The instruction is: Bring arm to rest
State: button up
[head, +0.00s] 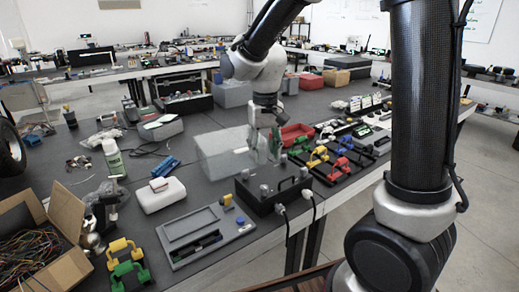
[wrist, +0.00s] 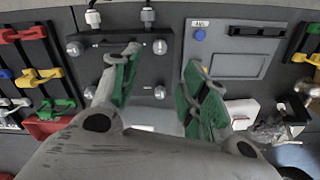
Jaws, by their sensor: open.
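My gripper (head: 264,148) hangs from my arm above the table, with its fingers pointing down near the black box. In the wrist view, my gripper (wrist: 162,62) shows two green-padded fingers spread apart with nothing between them. The black box (head: 268,205) has round knobs on top and cables plugged into its front side. In the wrist view the black box (wrist: 92,62) lies beyond the left finger. The gap between the fingertips and the box is hard to judge.
A grey panel box (head: 182,238), a white case (head: 160,194), a translucent bin (head: 220,150) and a red tray (head: 291,132) surround the gripper. Coloured clamps (head: 342,162) stand right of the black box. A cardboard box (head: 68,222) of wires sits at the left.

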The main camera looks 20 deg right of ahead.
jog(key=s+d+r+t, duration=0.2)
jog(key=s+d+r, duration=0.3)
jog(key=s+d, duration=0.2)
jog(key=s+d+r+t, duration=0.2)
jog(key=s+d+r, duration=0.4)
jog(key=s, duration=0.6)
jog(key=shift+s+d, duration=0.15)
jog(key=shift+d, duration=0.85)
